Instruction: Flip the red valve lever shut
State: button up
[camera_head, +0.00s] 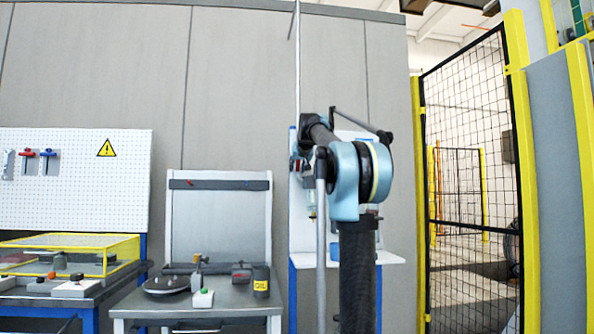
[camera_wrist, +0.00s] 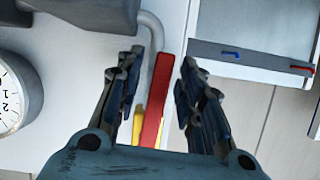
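The red valve lever (camera_wrist: 160,100) is a long flat bar in the wrist view. It runs up and down the picture between the two fingers of my gripper (camera_wrist: 162,62). The gripper is open, with a visible gap between each finger and the lever. A curved grey pipe (camera_wrist: 152,32) shows near the lever's upper end. A yellow part (camera_wrist: 138,126) lies beside the lever's lower left. In the head view a small red patch (camera_head: 298,165) shows beside my arm at the white panel; my arm hides most of that spot. The lever's pivot cannot be made out.
A grey bar with small blue and red pieces (camera_wrist: 255,60) lies at the upper right. In the head view, a workbench (camera_head: 235,302) stands left of my arm and a mesh fence (camera_head: 470,180) stands right.

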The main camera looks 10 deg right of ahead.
grip_shut()
